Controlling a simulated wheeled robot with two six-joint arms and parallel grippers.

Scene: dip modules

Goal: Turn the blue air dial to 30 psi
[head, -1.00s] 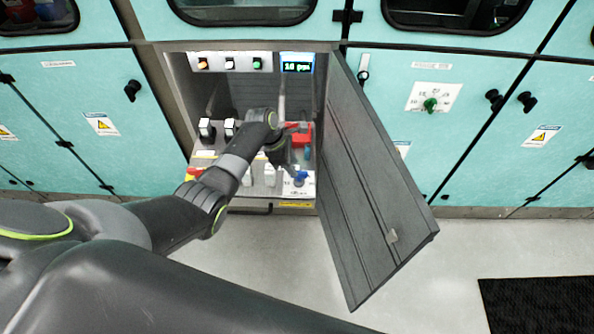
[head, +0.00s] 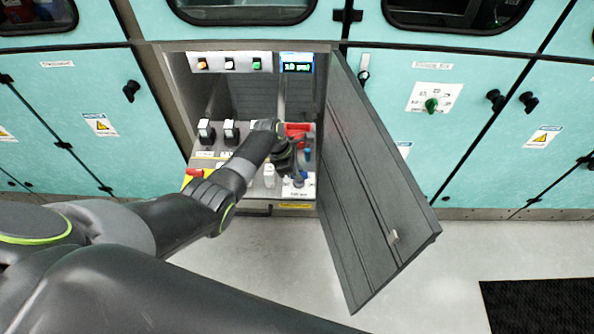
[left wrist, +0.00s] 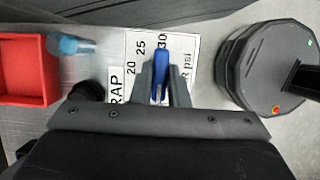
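The small display (head: 297,66) seems to read 30 psi. My right gripper is not in view.
The open grey cabinet door (head: 375,190) stands close right of the dial. A red box-shaped part (left wrist: 25,70), a small blue knob (left wrist: 72,45) and a large black round part (left wrist: 265,65) flank it.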

